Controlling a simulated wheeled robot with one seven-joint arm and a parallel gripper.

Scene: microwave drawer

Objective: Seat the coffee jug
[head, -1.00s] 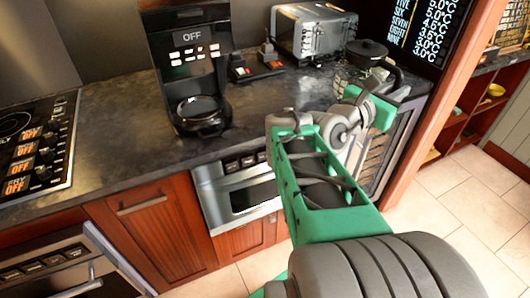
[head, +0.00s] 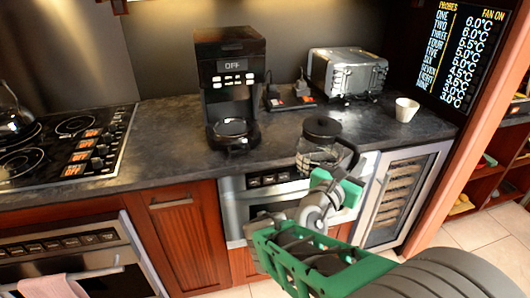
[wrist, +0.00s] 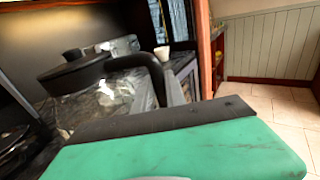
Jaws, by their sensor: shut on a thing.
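The coffee jug (head: 318,146) is glass with a black lid and a black handle. It is in my gripper (head: 338,184), near the counter's front edge, to the right of the coffee maker. In the wrist view the jug (wrist: 98,98) stands upright, with its handle close to the gripper's green body; the fingertips' contact is hidden. The black coffee maker (head: 232,75) shows OFF on its display and stands on the counter. Its round base plate (head: 231,128) is bare.
A toaster (head: 346,72) and a white cup (head: 406,109) stand on the counter (head: 380,122) at the right. Sockets (head: 290,98) lie behind. A hob (head: 70,140) is at the left. Counter between coffee maker and jug is clear.

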